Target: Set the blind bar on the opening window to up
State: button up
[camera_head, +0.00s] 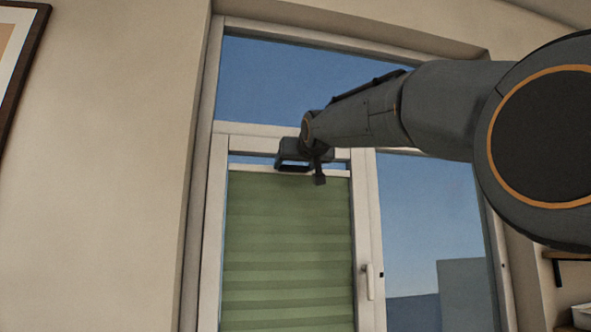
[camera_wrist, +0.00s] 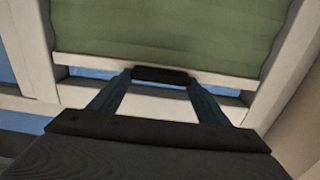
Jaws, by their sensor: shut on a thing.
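The opening window (camera_head: 365,220) is the lower left sash, with a white frame. A green pleated blind (camera_head: 288,240) covers most of its pane. The pale blind bar (camera_head: 247,169) runs along the blind's upper edge, close below the sash's top, with a narrow strip of sky above it. In the wrist view the bar (camera_wrist: 225,81) lies level along the green fabric. My gripper (camera_wrist: 162,78) is shut on the dark grip (camera_wrist: 160,74) at the bar's middle. In the head view my wrist hides part of the bar.
A white window handle (camera_head: 368,282) sits on the sash's right side. A fixed upper pane (camera_head: 265,85) and a right pane (camera_head: 425,220) show sky. A picture frame (camera_head: 25,70) hangs at far left. A wooden shelf (camera_head: 570,254) is at lower right.

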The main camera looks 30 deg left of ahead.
jog(key=shift+r, duration=0.55)
jog(key=shift+s+r, duration=0.1)
jog(key=o, duration=1.5)
jog(key=shift+f, duration=0.2)
jog(key=shift+b+v, duration=1.95)
jog(key=shift+v, duration=1.9)
